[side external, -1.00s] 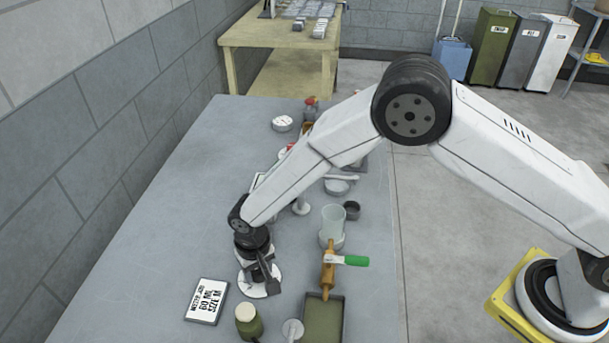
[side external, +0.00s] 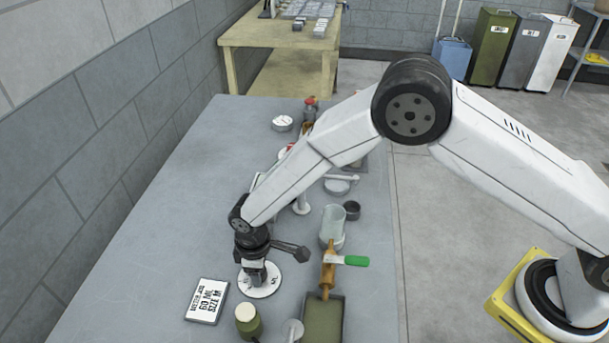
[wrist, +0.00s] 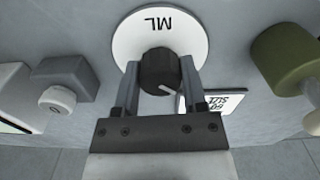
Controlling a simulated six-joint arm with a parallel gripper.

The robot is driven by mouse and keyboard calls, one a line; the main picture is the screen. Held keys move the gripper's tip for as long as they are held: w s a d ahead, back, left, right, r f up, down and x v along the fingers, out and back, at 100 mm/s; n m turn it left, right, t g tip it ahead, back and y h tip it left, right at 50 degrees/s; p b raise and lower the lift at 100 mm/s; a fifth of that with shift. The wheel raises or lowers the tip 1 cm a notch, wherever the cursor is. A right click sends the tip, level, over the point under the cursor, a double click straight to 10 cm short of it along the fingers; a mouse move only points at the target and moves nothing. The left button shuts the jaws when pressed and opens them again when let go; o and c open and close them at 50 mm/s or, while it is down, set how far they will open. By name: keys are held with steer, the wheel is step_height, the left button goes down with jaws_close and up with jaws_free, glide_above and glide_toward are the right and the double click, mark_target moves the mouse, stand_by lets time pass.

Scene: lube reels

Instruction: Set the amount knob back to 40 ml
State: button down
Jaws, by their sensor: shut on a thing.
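The amount knob (wrist: 159,72) is a dark round knob with a pale pointer line. It sits on a white round dial marked "ML" (wrist: 172,22), which lies on the table in the side view (side external: 262,289). My gripper (wrist: 160,75) is shut on the knob, one finger on each side. In the wrist view the pointer line slants to the lower right. The dial's number marks are hidden or too small to read, so the setting cannot be told. A card (side external: 207,301) beside the dial reads 60 ML, SIZE M.
An olive jar with a pale lid (side external: 248,321) stands in front of the dial. A tray (side external: 322,319), a rolling pin (side external: 327,275) and a clear beaker (side external: 333,224) stand to the right. The table's left side is clear.

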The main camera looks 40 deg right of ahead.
steer(key=shift+n, duration=1)
steer(key=shift+c, duration=0.7)
jaws_free()
steer(key=shift+r, duration=0.1)
steer(key=shift+r, duration=3.85)
